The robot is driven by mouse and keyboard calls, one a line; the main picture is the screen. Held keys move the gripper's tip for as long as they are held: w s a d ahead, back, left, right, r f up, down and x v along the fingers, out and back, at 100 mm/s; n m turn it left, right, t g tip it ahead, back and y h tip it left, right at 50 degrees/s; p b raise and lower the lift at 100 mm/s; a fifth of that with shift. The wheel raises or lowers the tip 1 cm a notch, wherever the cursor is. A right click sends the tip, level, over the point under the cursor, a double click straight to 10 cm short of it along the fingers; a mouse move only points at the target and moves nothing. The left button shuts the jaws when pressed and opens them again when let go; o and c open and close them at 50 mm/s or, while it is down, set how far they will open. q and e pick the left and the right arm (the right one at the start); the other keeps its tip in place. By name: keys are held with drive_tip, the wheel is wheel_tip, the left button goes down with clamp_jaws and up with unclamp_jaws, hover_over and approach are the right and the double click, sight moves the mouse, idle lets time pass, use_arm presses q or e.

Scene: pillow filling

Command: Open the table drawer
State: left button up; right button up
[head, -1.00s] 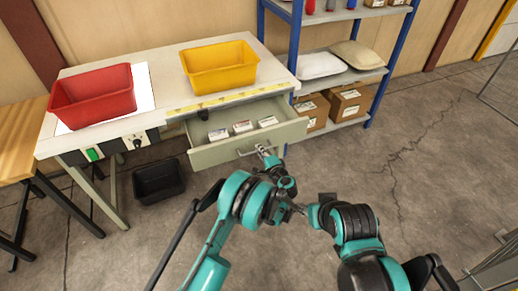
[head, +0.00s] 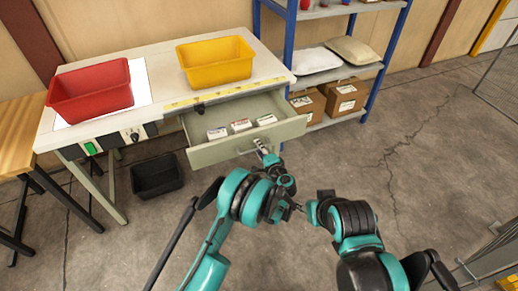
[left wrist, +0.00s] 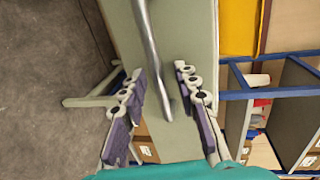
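The grey-green table drawer (head: 225,150) is pulled out well from the white table and holds three small boxes (head: 241,125). Its metal bar handle (left wrist: 150,45) runs between the two fingers of my left gripper (left wrist: 163,100) in the left wrist view. The fingers are apart, with a gap on each side of the bar. In the head view my left gripper (head: 262,148) is at the drawer front, partly hidden by my own arm. My right gripper (head: 298,207) is small and partly hidden near the bottom middle, away from the drawer; its fingers cannot be made out.
A red bin (head: 92,91) and a yellow bin (head: 216,62) stand on the table (head: 152,72). A black bin (head: 157,176) is on the floor below. A blue-framed shelf (head: 291,40) with cartons (head: 346,97) stands right of the drawer.

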use_arm(q)
drive_tip(key=v, duration=1.2)
drive_tip(key=s+a+r+n+g, duration=0.2)
drive_tip(key=a+r+n+g, duration=0.1)
drive_tip(key=a+r, duration=0.55)
drive_tip(key=s+a+r+n+g, duration=0.25)
drive_tip(key=a+r+n, duration=0.2)
drive_tip(key=a, duration=0.65)
drive_tip(key=s+a+r+n+g+h, duration=0.1)
drive_tip(key=s+a+n+h, duration=0.1)
drive_tip(key=s, duration=0.9)
drive_tip(key=s+a+r+n+g+h, duration=0.1)
drive_tip(key=s+a+n, duration=0.4)
drive_tip(key=s, duration=0.6)
drive_tip(key=shift+s+a+r+h, duration=0.15)
drive_tip(key=shift+a+r+h, duration=0.55)
drive_tip(key=shift+a+h, duration=0.3)
